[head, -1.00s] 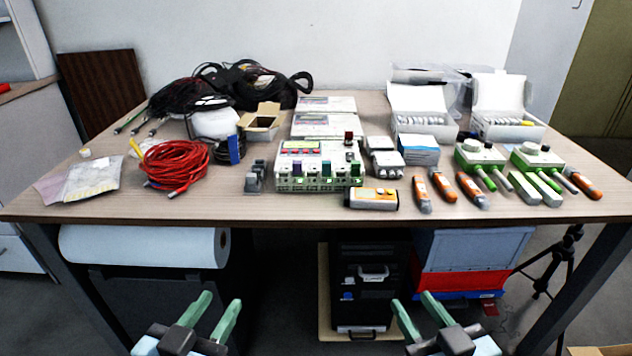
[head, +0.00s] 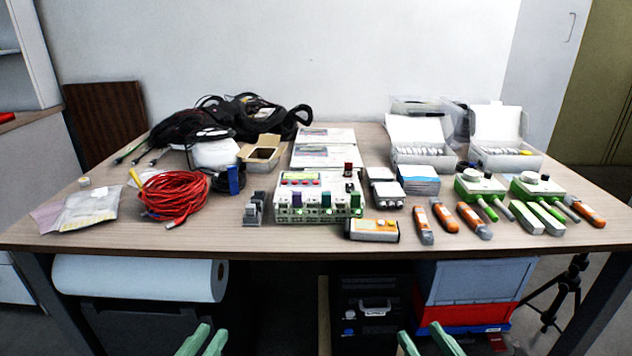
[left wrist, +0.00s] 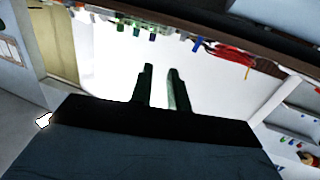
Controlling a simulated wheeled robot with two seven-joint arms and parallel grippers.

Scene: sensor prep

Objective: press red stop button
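A white control box (head: 285,197) stands near the front middle of the table. It has several red buttons (head: 301,182) on its panel and a dark red knob (head: 348,168) at its right rear. I cannot tell which of these is the stop button. My left gripper (head: 208,335) is at the bottom of the head view, below and in front of the table edge, with nothing between its fingers. In the left wrist view its two fingers (left wrist: 160,85) stand apart with a narrow gap. My right gripper (head: 421,335) is also low in front of the table, open and empty.
Red cable (head: 172,195) coils lie left of the box. An orange tester (head: 373,230) lies at its front right, with several orange-grey tools beyond. Small grey blocks (head: 253,210) stand at its left. The table (head: 215,240) has a bare front strip.

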